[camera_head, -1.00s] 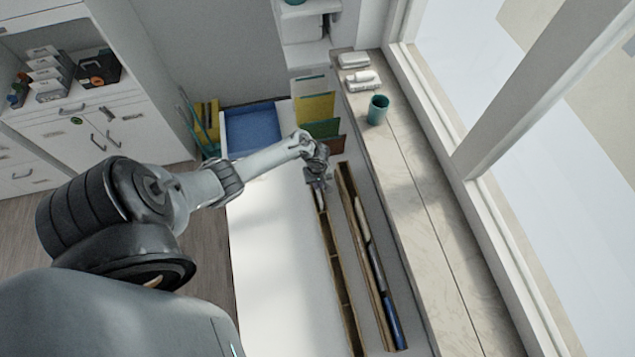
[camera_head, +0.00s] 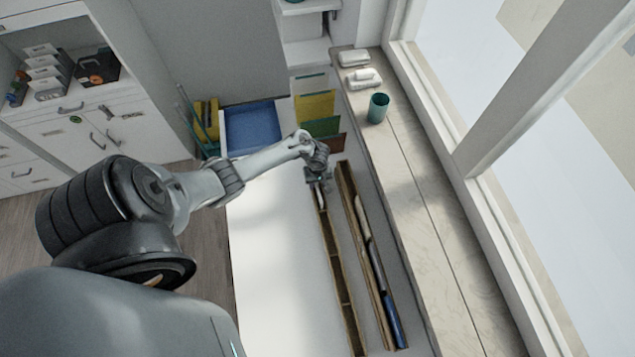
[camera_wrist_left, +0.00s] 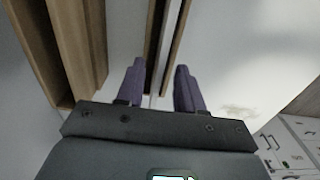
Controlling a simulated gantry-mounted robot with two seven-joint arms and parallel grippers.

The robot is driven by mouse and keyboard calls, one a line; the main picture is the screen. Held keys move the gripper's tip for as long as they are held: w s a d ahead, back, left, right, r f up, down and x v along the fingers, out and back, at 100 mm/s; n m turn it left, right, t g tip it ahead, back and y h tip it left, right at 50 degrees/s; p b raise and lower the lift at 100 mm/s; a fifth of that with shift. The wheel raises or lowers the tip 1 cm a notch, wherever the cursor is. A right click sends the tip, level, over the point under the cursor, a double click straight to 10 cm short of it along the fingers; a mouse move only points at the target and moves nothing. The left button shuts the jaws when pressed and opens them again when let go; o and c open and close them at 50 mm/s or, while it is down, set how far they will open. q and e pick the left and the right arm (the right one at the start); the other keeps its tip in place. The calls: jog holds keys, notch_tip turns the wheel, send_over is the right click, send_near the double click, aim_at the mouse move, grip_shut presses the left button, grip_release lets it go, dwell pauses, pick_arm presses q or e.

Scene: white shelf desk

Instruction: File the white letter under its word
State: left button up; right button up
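My left gripper (camera_head: 318,186) points down at the far end of the narrow wooden rack (camera_head: 334,262) on the white desk. In the left wrist view its two purple-grey fingers (camera_wrist_left: 158,90) stand apart, one on each side of the rack. A thin pale edge (camera_wrist_left: 153,92) shows between them, and neither finger visibly presses on it. A small white piece (camera_head: 321,199) shows in the rack just below the gripper; it may be the white letter, but no marking or word is readable. My right gripper is out of view.
A second wooden rack (camera_head: 352,205) to the right holds white, dark and blue pieces. Coloured folders (camera_head: 316,106) and a blue tray (camera_head: 252,128) stand beyond the gripper. A teal cup (camera_head: 378,108) is on the sill. The desk left of the racks is clear.

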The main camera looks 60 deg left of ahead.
pick_arm(q)
notch_tip(320, 180, up, 11)
jog(key=p, duration=0.4)
jog(key=shift+f, duration=0.1)
dwell(0.5)
